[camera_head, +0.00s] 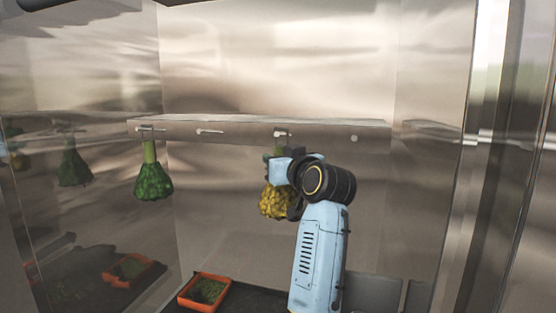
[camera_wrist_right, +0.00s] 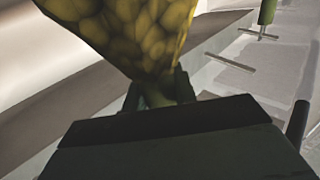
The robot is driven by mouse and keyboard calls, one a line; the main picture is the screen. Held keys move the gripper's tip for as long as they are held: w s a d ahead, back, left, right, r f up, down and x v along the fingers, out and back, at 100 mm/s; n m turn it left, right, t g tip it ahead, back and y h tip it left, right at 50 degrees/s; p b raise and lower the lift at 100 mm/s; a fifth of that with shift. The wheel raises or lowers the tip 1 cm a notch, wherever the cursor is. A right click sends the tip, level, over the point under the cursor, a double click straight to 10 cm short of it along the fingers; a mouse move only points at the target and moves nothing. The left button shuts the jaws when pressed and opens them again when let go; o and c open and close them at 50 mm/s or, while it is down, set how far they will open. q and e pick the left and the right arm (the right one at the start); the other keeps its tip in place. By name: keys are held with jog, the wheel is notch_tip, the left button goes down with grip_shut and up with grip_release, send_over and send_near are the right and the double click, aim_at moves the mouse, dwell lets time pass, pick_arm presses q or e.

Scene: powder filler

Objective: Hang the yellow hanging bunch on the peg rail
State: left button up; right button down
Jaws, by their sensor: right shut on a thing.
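The yellow hanging bunch (camera_head: 275,201) hangs head down below the peg rail (camera_head: 230,129), under a peg (camera_head: 282,133) right of the rail's middle. My right gripper (camera_head: 279,165) is shut on its green stem, just under that peg. In the right wrist view the yellow head (camera_wrist_right: 135,35) fills the top, with the stem (camera_wrist_right: 158,93) between the fingers. Whether the bunch's loop is around the peg or only beside it, I cannot tell; the gripper and wrist hide part of it. My left gripper is not in view.
A green bunch (camera_head: 152,180) hangs from the rail's left peg. A peg (camera_head: 209,131) between the two bunches is bare. An orange tray (camera_head: 204,290) with green contents stands below on a dark surface. Shiny metal walls enclose the space and reflect these things.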

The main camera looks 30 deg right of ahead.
jog(key=c, duration=1)
grip_release()
jog(key=shift+c, duration=0.2)
jog(key=shift+s, duration=0.1)
